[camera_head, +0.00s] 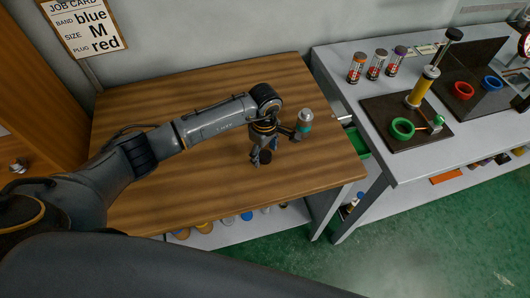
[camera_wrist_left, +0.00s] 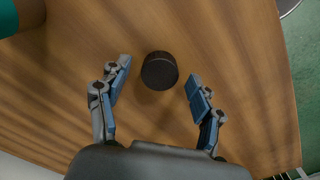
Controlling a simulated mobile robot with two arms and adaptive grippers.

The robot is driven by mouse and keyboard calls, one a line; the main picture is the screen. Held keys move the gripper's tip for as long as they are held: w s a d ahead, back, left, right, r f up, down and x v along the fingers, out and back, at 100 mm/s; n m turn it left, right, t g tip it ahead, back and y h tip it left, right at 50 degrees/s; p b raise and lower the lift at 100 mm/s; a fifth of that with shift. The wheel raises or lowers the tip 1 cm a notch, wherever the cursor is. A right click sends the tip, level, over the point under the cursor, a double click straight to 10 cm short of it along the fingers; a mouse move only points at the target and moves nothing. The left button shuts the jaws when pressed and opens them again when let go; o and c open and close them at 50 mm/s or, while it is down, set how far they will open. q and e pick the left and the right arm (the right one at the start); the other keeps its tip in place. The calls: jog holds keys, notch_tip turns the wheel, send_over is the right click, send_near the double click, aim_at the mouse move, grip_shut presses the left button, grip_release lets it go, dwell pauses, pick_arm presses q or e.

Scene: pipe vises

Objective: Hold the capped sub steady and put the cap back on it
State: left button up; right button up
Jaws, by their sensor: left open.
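A small dark round cap (camera_head: 265,157) lies on the wooden bench, and it also shows in the left wrist view (camera_wrist_left: 159,70). My left gripper (camera_head: 264,152) points down over it. Its blue-padded fingers (camera_wrist_left: 160,82) are open on either side of the cap, apart from it in the wrist view. A grey cylinder with a teal band (camera_head: 305,121), which looks like the sub, is just right of the gripper. A teal and brown part of what may be the same cylinder fills the wrist view's top left corner (camera_wrist_left: 18,18). Its base is partly hidden. My right gripper is out of view.
A job card (camera_head: 85,25) reads band blue, size M, plug red. The grey table at right holds several small canisters (camera_head: 376,64), a yellow tool (camera_head: 423,87) and green (camera_head: 402,129), red (camera_head: 463,91) and blue rings (camera_head: 492,83). The bench's left part is clear.

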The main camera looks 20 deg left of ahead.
pick_arm(q)
jog(key=shift+f, duration=0.2)
jog(key=c, duration=1)
jog(key=shift+c, duration=0.2)
